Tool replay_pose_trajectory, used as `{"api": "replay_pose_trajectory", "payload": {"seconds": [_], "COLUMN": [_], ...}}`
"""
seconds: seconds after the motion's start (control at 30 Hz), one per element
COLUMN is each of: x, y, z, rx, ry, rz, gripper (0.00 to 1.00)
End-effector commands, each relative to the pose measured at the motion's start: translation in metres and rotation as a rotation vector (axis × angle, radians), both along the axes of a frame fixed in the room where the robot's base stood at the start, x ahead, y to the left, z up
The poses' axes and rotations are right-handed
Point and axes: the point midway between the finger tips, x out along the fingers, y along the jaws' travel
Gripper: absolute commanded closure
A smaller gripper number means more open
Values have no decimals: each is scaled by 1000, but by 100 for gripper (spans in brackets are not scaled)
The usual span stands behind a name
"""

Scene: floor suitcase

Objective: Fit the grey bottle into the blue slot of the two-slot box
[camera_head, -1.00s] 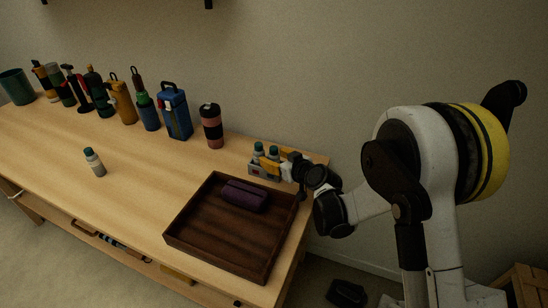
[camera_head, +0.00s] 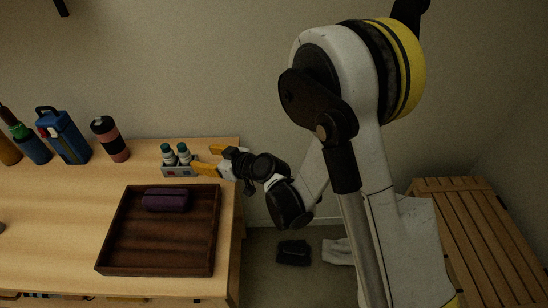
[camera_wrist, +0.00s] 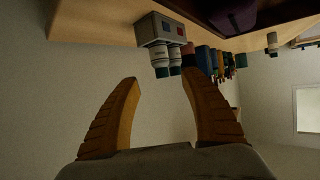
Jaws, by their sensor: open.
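The two-slot box (camera_head: 180,171) is grey, with a small red and a small blue square on its front, and stands at the table's back right. Two pale grey bottles with teal caps stand upright in it, the left bottle (camera_head: 168,155) and the right bottle (camera_head: 184,154). The wrist view, upside down, shows the box (camera_wrist: 151,29) and these bottles (camera_wrist: 159,62) too. Their lower ends are hidden inside. A similar bottle (camera_wrist: 272,42) stands alone on the table. My gripper (camera_head: 212,160) is open and empty, just right of the box; its fingers (camera_wrist: 166,100) touch nothing.
A dark wooden tray (camera_head: 114,238) holding a purple case (camera_head: 165,200) lies in front of the box. A pink-and-black tumbler (camera_head: 111,141) and a blue container (camera_head: 66,138) stand left. A slatted wooden bench (camera_head: 470,215) is at right. The air around my fingers is clear.

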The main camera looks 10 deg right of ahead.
Motion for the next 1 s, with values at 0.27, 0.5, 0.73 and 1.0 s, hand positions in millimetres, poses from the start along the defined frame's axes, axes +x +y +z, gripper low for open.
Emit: {"api": "replay_pose_trajectory", "payload": {"seconds": [0.27, 0.5, 0.73, 1.0], "x": [-1, -33, -103, -197], "y": [-26, -112, -205, -294], "z": [30, 96, 133, 139], "rx": [-28, -106, -176, -229], "ry": [50, 210, 361, 491], "rz": [-47, -220, -446, -730], "gripper": [47, 47, 47, 47]}}
